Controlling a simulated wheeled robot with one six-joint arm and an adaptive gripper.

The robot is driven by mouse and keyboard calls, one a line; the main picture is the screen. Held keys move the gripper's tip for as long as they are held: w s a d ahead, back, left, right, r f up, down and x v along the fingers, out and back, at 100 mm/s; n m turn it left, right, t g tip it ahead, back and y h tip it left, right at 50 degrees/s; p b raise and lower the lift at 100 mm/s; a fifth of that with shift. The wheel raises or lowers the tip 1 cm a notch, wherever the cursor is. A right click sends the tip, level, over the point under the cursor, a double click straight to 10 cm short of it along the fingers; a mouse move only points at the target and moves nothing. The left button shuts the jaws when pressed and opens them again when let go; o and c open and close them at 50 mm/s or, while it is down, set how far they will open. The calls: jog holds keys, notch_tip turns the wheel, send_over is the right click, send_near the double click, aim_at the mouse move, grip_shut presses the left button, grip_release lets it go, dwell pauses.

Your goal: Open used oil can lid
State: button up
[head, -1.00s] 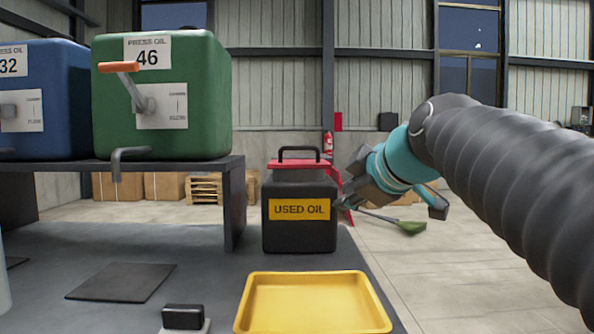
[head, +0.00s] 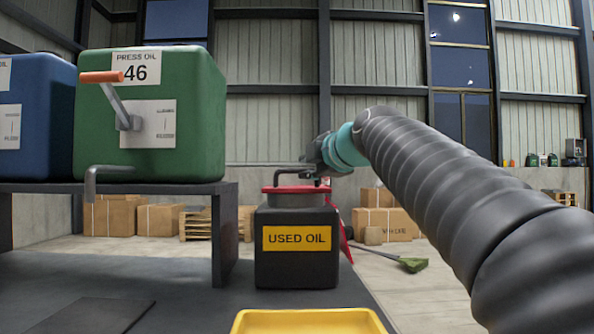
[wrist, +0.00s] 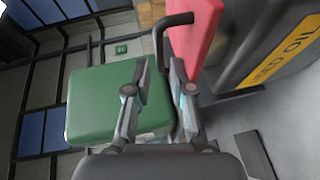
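The black used oil can (head: 296,268), with a yellow label, stands upright on the dark bench. Its red lid (head: 285,190) sits on top, with a black handle partly hidden by my gripper (head: 309,172). In the wrist view the lid (wrist: 192,35) and its handle (wrist: 158,40) show at the top. My gripper (wrist: 160,65) is open there, its fingers apart, with the handle's bar lying in line with the gap between the fingertips. I cannot tell whether either finger touches the handle.
A yellow tray (head: 308,322) lies in front of the can. A green press oil tank (head: 200,110) with an orange-handled lever and a blue tank (head: 45,125) stand on a dark shelf (head: 225,205) to the left. Boxes stand on the floor behind.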

aim_at(299, 171)
jog(key=x, duration=0.6)
jog(key=shift+d+p, duration=0.1)
jog(key=shift+p, duration=0.25)
jog(key=shift+s, duration=0.1)
grip_shut()
